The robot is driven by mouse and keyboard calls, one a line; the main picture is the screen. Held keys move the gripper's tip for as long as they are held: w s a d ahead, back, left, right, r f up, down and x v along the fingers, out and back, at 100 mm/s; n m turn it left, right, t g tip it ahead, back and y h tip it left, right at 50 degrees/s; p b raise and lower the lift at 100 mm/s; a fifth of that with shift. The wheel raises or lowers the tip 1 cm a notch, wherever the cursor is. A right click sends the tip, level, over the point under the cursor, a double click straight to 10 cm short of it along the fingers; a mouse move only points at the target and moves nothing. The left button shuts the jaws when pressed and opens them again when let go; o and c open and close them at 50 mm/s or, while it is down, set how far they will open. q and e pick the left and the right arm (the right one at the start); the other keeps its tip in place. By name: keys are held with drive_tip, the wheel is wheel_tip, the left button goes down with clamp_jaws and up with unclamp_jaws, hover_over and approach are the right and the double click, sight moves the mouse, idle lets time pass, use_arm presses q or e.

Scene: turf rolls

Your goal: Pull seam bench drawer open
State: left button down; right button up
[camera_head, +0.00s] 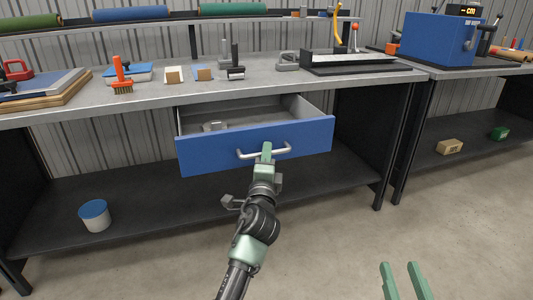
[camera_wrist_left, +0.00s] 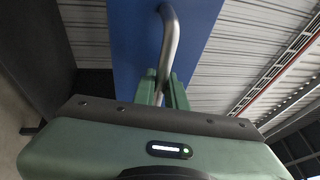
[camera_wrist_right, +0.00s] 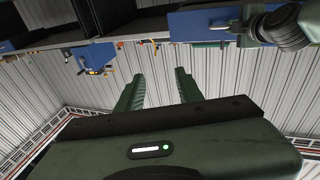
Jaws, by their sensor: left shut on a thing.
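The blue seam bench drawer (camera_head: 210,152) is pulled out partway from under the bench top (camera_head: 185,93), and its inside shows with a small grey object (camera_head: 214,126) in it. Its metal bar handle (camera_head: 283,150) runs across the front. My left gripper (camera_head: 266,152) is shut on the handle; in the left wrist view the fingers (camera_wrist_left: 161,88) are around the handle bar (camera_wrist_left: 168,45), against the blue drawer front (camera_wrist_left: 130,50). My right gripper (camera_head: 402,270) is low at the right of the head view, apart from the bench. Its fingers (camera_wrist_right: 157,88) are spread and empty in the right wrist view.
On the bench top are an orange-handled brush (camera_head: 122,75), small blocks (camera_head: 174,75) and a dark tray (camera_head: 360,65). A white tub with blue lid (camera_head: 95,215) stands on the lower shelf (camera_head: 150,210). A blue machine (camera_head: 437,40) is on the right bench. The floor (camera_head: 345,250) in front is clear.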

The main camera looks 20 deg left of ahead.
use_arm(q)
drive_tip(key=c, duration=1.5)
unclamp_jaws()
drive_tip(key=shift+o, duration=0.2)
